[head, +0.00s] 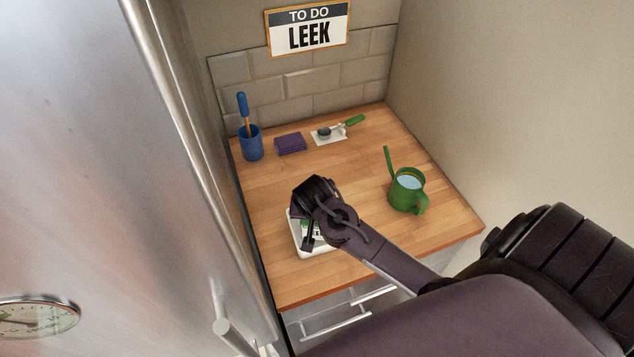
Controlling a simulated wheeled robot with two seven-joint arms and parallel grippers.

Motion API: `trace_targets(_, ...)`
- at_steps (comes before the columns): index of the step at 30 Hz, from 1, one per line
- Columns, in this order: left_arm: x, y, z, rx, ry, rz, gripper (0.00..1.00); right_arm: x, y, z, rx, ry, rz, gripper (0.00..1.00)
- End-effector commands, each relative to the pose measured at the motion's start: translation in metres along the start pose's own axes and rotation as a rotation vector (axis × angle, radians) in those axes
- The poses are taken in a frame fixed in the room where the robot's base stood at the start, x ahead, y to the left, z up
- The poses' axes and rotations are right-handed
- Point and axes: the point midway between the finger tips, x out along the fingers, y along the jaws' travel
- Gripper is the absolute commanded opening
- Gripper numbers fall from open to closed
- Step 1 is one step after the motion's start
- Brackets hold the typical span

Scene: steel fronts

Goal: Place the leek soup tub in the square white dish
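The square white dish (296,238) stands on the wooden counter, partly covered by my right arm. A tub with a white and green label (306,229) shows in part within the dish's outline, under my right gripper (309,240). Its label is too hidden to read, and I cannot tell whether it rests on the dish floor or is held just above. My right gripper points down over it, its wrist hiding most of the fingers, so its opening does not show. My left gripper is out of view.
A green watering can (408,191) stands right of the dish. At the back are a blue cup (250,143) with a blue-handled tool, a folded purple cloth (290,143) and a green-handled utensil on a white rest (330,134). A "LEEK" sign (308,30) hangs above. A steel door (90,160) bounds the left.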

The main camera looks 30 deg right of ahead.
Motion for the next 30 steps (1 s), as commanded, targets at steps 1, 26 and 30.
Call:
trace_targets(1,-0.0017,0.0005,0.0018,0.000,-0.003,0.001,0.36,0.0014,-0.0003,0.0004,0.001,0.001,-0.001,0.33)
trace_targets(26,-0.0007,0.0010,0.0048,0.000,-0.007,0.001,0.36,0.0056,0.0000,0.0024,-0.001,0.000,0.000,0.91)
trace_targets(30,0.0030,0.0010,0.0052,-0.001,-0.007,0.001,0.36,-0.0019,-0.0002,0.0014,-0.001,0.003,-0.001,0.91)
